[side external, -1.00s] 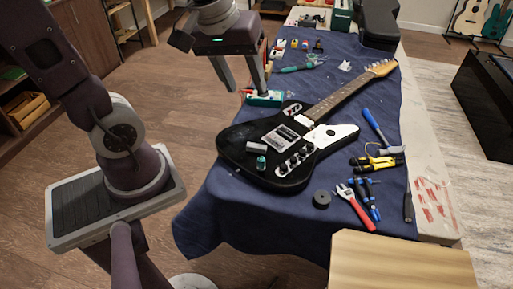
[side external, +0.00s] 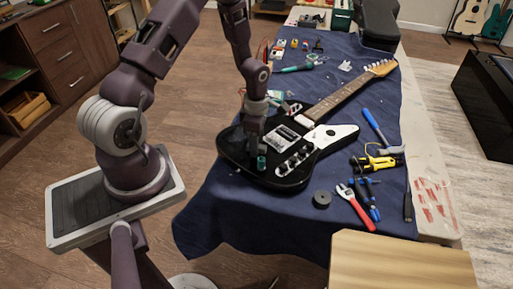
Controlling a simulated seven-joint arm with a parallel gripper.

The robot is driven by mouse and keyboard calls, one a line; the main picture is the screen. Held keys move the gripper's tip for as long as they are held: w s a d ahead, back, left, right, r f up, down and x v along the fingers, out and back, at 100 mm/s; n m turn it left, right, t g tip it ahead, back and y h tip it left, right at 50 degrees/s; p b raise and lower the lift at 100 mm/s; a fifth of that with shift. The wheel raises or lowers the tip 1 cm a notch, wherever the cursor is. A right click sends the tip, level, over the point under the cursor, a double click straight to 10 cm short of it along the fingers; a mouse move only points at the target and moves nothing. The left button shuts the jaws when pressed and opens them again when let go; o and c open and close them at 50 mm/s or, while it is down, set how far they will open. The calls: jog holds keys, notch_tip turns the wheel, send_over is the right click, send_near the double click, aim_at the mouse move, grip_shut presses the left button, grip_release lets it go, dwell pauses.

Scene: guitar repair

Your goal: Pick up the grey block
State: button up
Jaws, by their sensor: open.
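My gripper (side external: 254,143) points down over the lower left part of the black guitar body (side external: 236,150). It is open, with its fingertips low, close to the guitar's surface. The small grey block that showed on this part of the guitar earlier is now hidden behind my gripper. I cannot tell whether the fingers are around it or touching it.
A small teal cylinder (side external: 261,163) stands on the guitar just below my fingertips. The guitar's neck (side external: 345,95) runs to the upper right.

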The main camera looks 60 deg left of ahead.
grip_shut()
dwell(0.3)
